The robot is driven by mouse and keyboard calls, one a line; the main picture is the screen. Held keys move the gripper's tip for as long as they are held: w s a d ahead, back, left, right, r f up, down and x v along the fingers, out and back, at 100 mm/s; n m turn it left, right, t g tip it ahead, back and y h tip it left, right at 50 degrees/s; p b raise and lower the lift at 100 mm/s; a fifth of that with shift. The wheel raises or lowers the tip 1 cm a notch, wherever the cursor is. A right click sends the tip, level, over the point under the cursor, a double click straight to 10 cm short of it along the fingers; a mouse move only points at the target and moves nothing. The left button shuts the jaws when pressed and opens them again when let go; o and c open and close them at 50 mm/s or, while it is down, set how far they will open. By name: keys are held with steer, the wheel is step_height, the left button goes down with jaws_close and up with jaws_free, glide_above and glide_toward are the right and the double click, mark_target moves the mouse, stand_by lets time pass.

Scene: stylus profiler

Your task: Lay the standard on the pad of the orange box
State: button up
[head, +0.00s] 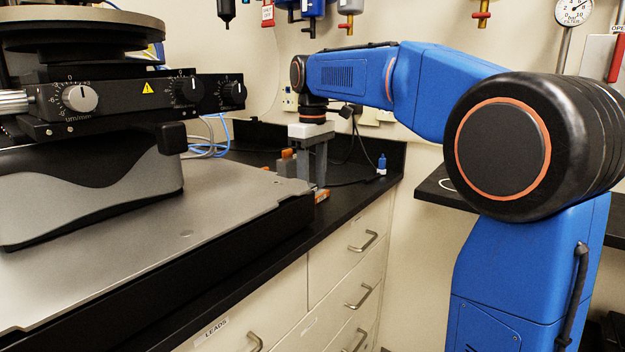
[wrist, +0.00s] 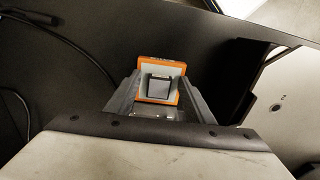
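The orange box (wrist: 143,73) is open below my gripper in the wrist view, with a pale pad (wrist: 145,93) inside. A small grey square with a dark edge, which looks like the standard (wrist: 160,87), lies within the pad area; I cannot tell whether it rests flat. My gripper's two grey fingers (wrist: 158,100) stand apart on either side of the box, with room between each finger and the square. In the head view my gripper (head: 312,178) points down over the bench's far end. Orange parts of the box (head: 322,196) show beside the fingers there; the standard is hidden.
The profiler (head: 90,190) on its grey base plate (head: 190,225) fills the left of the bench, close to my gripper. Cables (head: 210,145) lie behind it. A small blue bottle (head: 381,164) stands at the back right. Drawers (head: 345,270) are below the bench edge.

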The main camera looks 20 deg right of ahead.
step_height(320, 180, up, 12)
steer(key=shift+r, duration=0.15)
stand_by(0.7)
steer(key=s+d+f+m+t, duration=0.2)
steer(key=s+d+f+m, duration=0.1)
steer(key=s+f, duration=1.3)
steer(key=s+d+f+m+t, duration=0.2)
steer(key=s+d+f+m, duration=0.1)
steer(key=s+f, duration=1.3)
steer(key=shift+s+d+f+m+t, duration=0.2)
steer(key=shift+s+f+m+t, duration=0.2)
steer(key=shift+f+m, duration=0.4)
steer(key=shift+c, duration=0.5)
